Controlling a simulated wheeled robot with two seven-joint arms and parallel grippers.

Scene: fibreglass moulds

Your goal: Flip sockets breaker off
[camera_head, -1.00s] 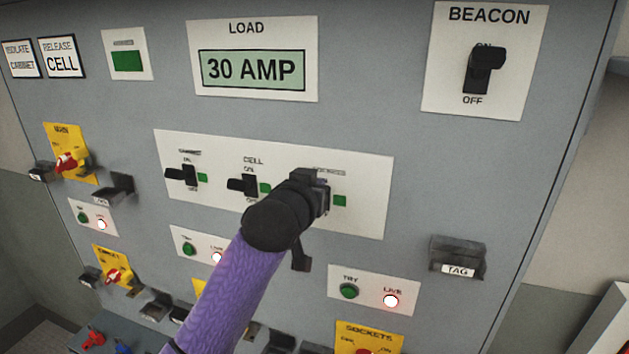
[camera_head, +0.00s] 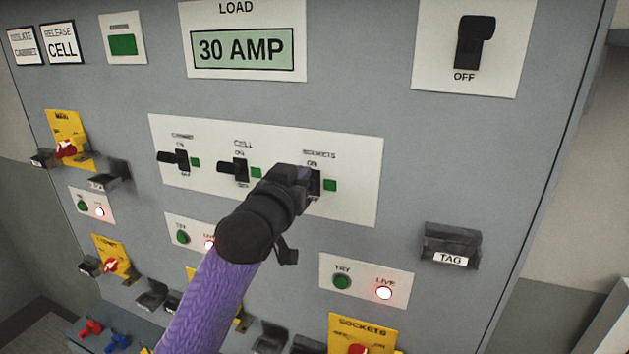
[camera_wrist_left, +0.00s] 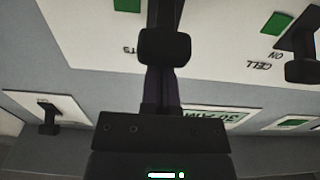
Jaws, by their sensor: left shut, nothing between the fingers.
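The sockets breaker (camera_head: 316,186) is the right one of three black toggles on the white panel, under a SOCKETS label. My left gripper (camera_head: 294,176) is shut and empty, its tips at the breaker's left side and hiding much of its lever. In the left wrist view, which is upside down, the breaker's black knob (camera_wrist_left: 164,46) lies just beyond my closed fingers (camera_wrist_left: 163,80). I cannot tell whether they touch. A green square (camera_head: 330,185) is beside the breaker. My right gripper is not in view.
The cell breaker (camera_head: 238,171) and another breaker (camera_head: 178,160) stand to the left. A large beacon switch (camera_head: 474,42) is at upper right, and a tag holder (camera_head: 451,245) juts out at right. Below are a lit LIVE lamp (camera_head: 384,293) and a yellow sockets plate (camera_head: 374,333).

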